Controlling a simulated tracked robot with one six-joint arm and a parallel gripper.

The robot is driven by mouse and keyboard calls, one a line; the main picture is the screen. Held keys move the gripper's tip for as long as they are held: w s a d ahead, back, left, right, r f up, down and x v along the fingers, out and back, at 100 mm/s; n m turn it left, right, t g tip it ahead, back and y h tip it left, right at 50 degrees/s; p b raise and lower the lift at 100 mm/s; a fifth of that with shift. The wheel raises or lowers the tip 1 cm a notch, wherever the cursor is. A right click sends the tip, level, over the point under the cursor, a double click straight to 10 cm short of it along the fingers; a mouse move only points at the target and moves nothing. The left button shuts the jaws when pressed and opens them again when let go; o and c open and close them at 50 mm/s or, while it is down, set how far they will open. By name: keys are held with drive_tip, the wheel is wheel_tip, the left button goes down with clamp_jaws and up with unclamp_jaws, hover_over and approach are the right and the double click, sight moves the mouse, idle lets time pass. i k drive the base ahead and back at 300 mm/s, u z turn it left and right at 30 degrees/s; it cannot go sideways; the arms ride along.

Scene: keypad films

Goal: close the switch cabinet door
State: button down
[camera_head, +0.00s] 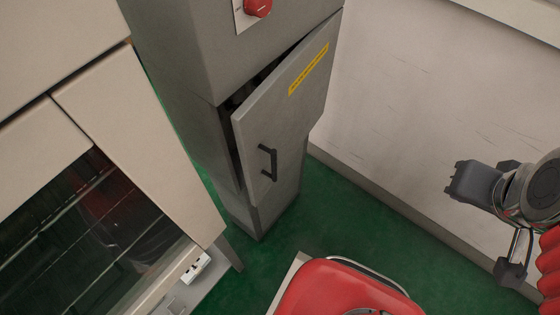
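The switch cabinet (190,60) is a tall grey column standing in the upper middle of the head view. Its grey door (290,110) stands slightly ajar, with a dark gap along its left and top edges. The hinge side appears to be on the right. A black bar handle (268,162) sits near the door's left edge, and a yellow label (309,69) is near the top. My gripper (458,182) is at the right, well apart from the door and handle. Its fingers are too small and turned to show whether they are open.
A red knob (257,7) is on the cabinet above the door. A beige unit with a dark glass front (85,230) stands close at the left. A pale wall (410,100) runs behind on the right.

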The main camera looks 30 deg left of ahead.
sight(272, 124)
drive_tip(key=z, duration=0.05)
drive_tip(key=k, duration=1.55)
drive_tip(key=u, duration=0.9)
drive_tip(key=i, duration=1)
drive_tip(key=u, duration=0.05)
